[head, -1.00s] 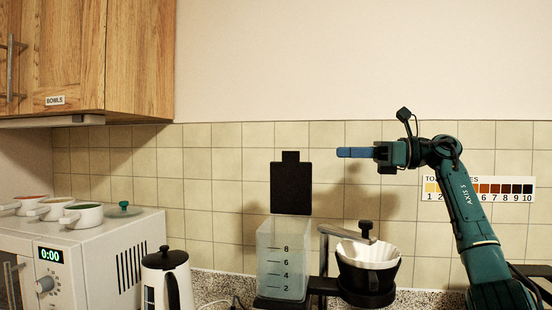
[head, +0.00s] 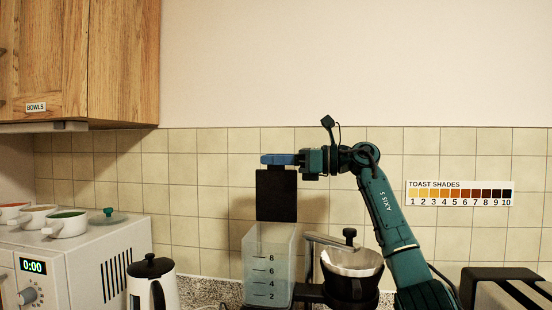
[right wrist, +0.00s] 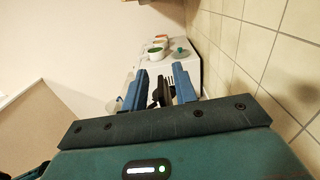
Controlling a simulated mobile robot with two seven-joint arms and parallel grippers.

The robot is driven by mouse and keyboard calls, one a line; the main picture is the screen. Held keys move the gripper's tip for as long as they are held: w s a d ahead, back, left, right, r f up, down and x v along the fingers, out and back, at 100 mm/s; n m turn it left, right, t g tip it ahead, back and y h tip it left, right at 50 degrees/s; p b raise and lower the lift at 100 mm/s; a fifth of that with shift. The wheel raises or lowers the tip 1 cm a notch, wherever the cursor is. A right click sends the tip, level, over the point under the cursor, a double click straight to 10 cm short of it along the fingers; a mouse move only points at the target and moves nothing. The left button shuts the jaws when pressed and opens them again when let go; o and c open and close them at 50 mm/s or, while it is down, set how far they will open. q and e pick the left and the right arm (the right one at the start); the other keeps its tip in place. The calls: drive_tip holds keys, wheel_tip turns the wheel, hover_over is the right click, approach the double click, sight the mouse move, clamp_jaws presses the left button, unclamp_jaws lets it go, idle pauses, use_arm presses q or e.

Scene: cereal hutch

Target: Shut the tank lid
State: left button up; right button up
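The clear water tank (head: 269,262), marked with numbers, stands on the coffee maker's base. Its black lid (head: 276,196) is open and stands upright above the tank's back edge. My right gripper (head: 279,159) is at the lid's top edge in the head view, its blue fingers covering the lid's top tab. In the right wrist view the two blue fingers (right wrist: 162,88) are apart, with a dark piece, apparently the lid (right wrist: 167,92), between them. I cannot tell whether either finger touches it. My left gripper is not in view.
The coffee maker's filter cone (head: 352,270) with a white filter sits right of the tank. A white kettle (head: 152,283) and a microwave (head: 82,265) with bowls on top are to the left. A black-topped appliance (head: 505,280) is at the right.

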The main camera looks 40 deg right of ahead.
clamp_jaws()
idle(0.6)
